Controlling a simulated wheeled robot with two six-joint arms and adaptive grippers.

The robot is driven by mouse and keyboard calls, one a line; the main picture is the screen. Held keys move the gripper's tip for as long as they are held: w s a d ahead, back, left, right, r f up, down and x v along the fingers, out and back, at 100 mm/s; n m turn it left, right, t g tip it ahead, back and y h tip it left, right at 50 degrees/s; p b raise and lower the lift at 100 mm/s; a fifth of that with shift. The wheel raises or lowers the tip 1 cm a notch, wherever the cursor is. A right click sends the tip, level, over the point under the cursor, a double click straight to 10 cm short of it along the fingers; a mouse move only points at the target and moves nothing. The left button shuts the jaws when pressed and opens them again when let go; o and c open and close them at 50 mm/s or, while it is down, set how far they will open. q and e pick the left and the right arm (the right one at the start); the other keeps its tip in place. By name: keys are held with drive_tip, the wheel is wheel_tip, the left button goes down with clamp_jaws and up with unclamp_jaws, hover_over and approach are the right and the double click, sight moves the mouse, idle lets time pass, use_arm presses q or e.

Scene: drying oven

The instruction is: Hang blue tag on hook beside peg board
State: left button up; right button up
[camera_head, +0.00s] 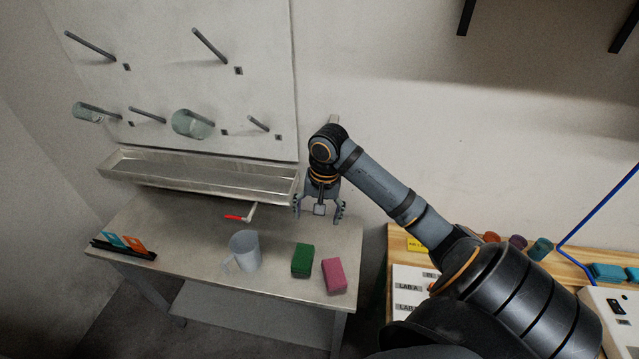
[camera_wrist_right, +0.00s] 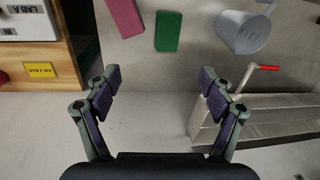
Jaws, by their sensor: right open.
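A blue tag (camera_head: 114,240) stands in a dark holder (camera_head: 122,251) at the left front of the metal table, beside an orange tag (camera_head: 135,244). The peg board (camera_head: 200,80) is on the wall at the left. My right gripper (camera_head: 319,211) points down over the table's right back part, beside the trough's right end, far from the blue tag. It is open and empty; both fingers also show apart in the right wrist view (camera_wrist_right: 158,80). A small pale piece (camera_head: 333,119) shows on the wall behind my right wrist; I cannot tell whether it is the hook. My left gripper is not in view.
A metal trough (camera_head: 200,175) runs below the board, with a red-handled tap (camera_head: 240,216) in front. A pale mug (camera_head: 245,250), a green block (camera_head: 302,261) and a pink block (camera_head: 334,276) stand on the table. Glassware (camera_head: 192,124) hangs on pegs. A wooden bench (camera_head: 470,240) is at right.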

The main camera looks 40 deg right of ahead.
drive_tip(key=s+a+f+b, duration=0.2)
drive_tip(key=f+b, duration=0.1)
drive_tip(key=f, duration=0.3)
drive_tip(key=s+a+f+b, duration=0.1)
drive_tip(key=s+f+b, duration=0.2)
drive_tip(key=f, duration=0.4)
drive_tip(key=shift+s+a+g+h, duration=0.15)
drive_tip(key=shift+a+g+h, duration=0.15)
drive_tip(key=shift+a+g, duration=0.1)
drive_tip(key=shift+f, duration=0.1)
